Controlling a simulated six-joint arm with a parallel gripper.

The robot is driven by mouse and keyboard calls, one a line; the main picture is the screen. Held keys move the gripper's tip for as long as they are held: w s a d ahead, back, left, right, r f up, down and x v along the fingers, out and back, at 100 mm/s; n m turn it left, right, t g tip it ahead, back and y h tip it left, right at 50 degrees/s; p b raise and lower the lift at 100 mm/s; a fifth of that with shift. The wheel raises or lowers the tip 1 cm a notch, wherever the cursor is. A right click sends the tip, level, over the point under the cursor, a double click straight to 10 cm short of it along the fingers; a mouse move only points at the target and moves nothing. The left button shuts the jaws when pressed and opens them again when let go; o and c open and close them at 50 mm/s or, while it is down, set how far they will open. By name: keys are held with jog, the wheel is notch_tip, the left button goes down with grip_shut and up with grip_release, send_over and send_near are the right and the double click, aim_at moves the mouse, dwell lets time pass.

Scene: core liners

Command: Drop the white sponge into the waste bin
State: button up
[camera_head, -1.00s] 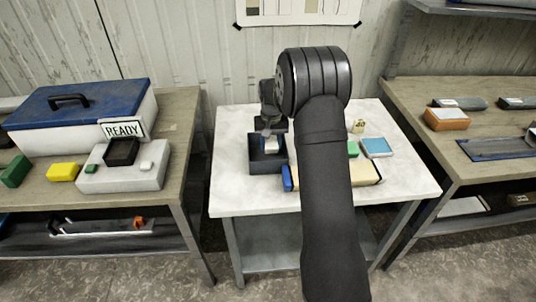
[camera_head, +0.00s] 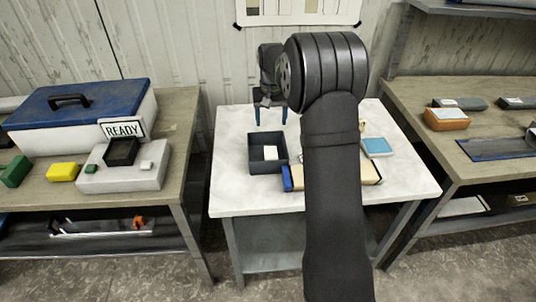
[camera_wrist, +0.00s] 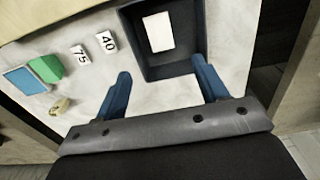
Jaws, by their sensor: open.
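The white sponge (camera_head: 270,152) lies inside the dark square waste bin (camera_head: 267,168) on the white table. In the wrist view the sponge (camera_wrist: 158,32) rests flat on the floor of the bin (camera_wrist: 190,66), apart from its walls. My gripper (camera_head: 271,115) is above and behind the bin, with its two blue fingers spread and nothing between them. In the wrist view my gripper (camera_wrist: 161,82) is open and empty, its fingertips near the bin's edge.
A tan block with a blue end (camera_head: 335,177) lies right of the bin, partly behind my arm. A blue-topped box (camera_head: 376,147), a green block (camera_wrist: 46,68), tags marked 75 (camera_wrist: 81,54) and 40 (camera_wrist: 107,41), and a small tan piece (camera_wrist: 61,105) are on the table.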

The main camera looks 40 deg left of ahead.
notch_tip(320, 180, up, 7)
dwell(0.3)
jog(key=shift+f, duration=0.15)
notch_tip(320, 180, down, 16)
jog(key=shift+r, duration=0.2)
dwell(0.5)
jog(key=shift+f, duration=0.1)
